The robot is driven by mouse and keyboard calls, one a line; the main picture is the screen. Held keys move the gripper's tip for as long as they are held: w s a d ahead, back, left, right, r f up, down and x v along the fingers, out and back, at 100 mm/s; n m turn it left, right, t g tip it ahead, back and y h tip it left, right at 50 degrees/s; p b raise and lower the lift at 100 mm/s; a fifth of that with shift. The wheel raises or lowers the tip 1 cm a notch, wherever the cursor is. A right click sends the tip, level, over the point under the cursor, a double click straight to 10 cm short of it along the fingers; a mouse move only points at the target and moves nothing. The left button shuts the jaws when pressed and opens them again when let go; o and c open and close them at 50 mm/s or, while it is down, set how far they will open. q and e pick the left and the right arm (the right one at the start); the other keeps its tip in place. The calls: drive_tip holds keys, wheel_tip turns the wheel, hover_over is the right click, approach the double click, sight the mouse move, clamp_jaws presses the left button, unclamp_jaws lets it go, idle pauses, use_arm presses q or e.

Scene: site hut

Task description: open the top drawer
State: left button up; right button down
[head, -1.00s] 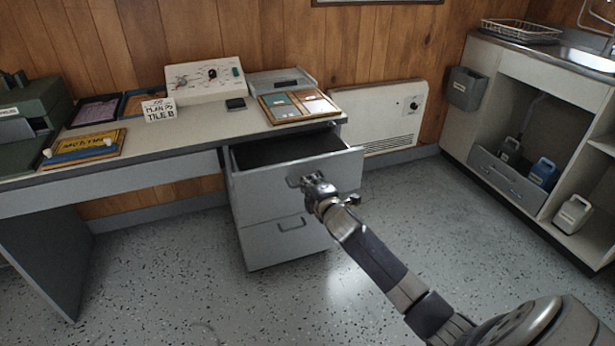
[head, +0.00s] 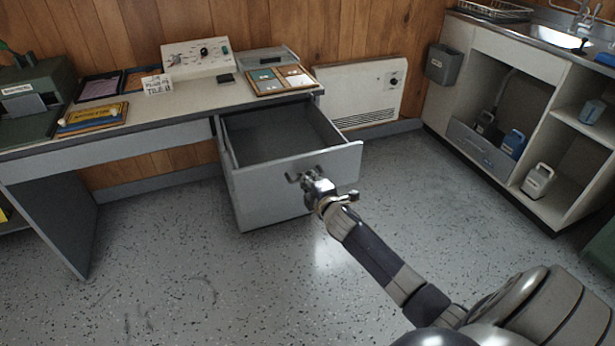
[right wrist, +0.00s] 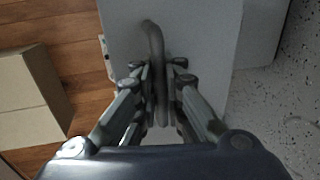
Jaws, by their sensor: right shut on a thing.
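The grey top drawer (head: 260,190) of the desk pedestal stands well out from under the desk top. Its inside shows and looks empty. My right gripper (head: 312,183) is at the drawer front and shut on the drawer handle. In the right wrist view, the fingers of the right gripper (right wrist: 156,98) sit on both sides of the bent grey handle (right wrist: 155,50). The drawer front (right wrist: 205,45) lies behind the handle. The lower drawer is hidden behind the pulled-out top drawer. My left gripper is not in view.
The desk (head: 195,108) carries a control box (head: 196,58), a small sign (head: 157,84) and a framed board (head: 280,79). A white heater (head: 362,92) is on the wall behind. A sink cabinet (head: 500,75) stands at right. The speckled floor around the drawer is clear.

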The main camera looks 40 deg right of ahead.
drive_tip(key=shift+s+r, duration=0.1)
idle(0.3)
drive_tip(key=c, duration=1.7)
unclamp_jaws()
drive_tip(key=shift+s, duration=0.35)
drive_tip(key=v, duration=1.1)
drive_tip(key=shift+s+a, duration=0.1)
